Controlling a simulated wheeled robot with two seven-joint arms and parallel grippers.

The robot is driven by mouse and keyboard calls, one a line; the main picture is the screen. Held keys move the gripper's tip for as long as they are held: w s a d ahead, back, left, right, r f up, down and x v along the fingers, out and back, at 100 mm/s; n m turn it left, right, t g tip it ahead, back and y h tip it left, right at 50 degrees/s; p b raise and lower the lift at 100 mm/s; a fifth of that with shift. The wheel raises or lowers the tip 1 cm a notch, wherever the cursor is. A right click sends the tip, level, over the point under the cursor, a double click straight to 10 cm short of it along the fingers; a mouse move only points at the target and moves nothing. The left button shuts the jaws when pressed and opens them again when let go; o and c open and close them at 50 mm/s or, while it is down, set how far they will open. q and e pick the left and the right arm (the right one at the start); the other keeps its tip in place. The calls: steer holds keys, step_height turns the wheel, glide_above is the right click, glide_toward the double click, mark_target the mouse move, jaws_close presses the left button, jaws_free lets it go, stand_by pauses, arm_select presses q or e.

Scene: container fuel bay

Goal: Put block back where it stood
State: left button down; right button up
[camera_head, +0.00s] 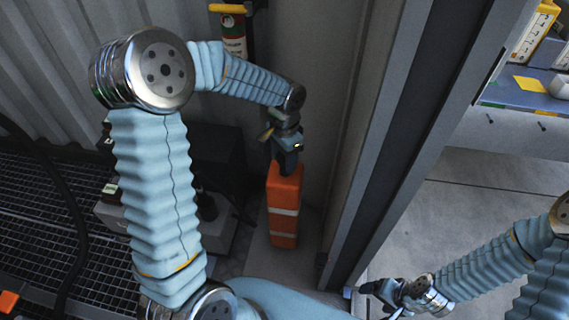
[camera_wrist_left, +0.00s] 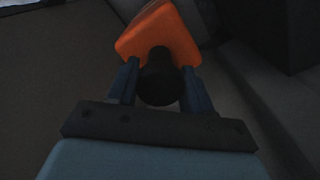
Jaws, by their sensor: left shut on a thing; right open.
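The block (camera_head: 284,209) is orange with pale bands and stands upright in the narrow corner by the wall in the head view. My left gripper (camera_head: 287,165) is at its top end, pointing down. In the left wrist view the orange block (camera_wrist_left: 158,35) lies beyond a dark round knob (camera_wrist_left: 158,78), and my left gripper (camera_wrist_left: 158,92) has a finger on each side of that knob, shut on it. Whether the block's bottom touches the floor cannot be told. My right gripper (camera_head: 385,292) is open and empty at the lower right, away from the block.
A grey box (camera_head: 124,216) and dark equipment stand left of the block. A dark door post (camera_head: 397,130) rises close on its right. A shelf (camera_head: 520,92) stands beyond the opening.

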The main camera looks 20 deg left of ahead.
arm_select(q)
steer(key=shift+f, duration=0.7)
steer(key=shift+f, duration=0.15)
steer(key=shift+c, duration=2.4)
jaws_free()
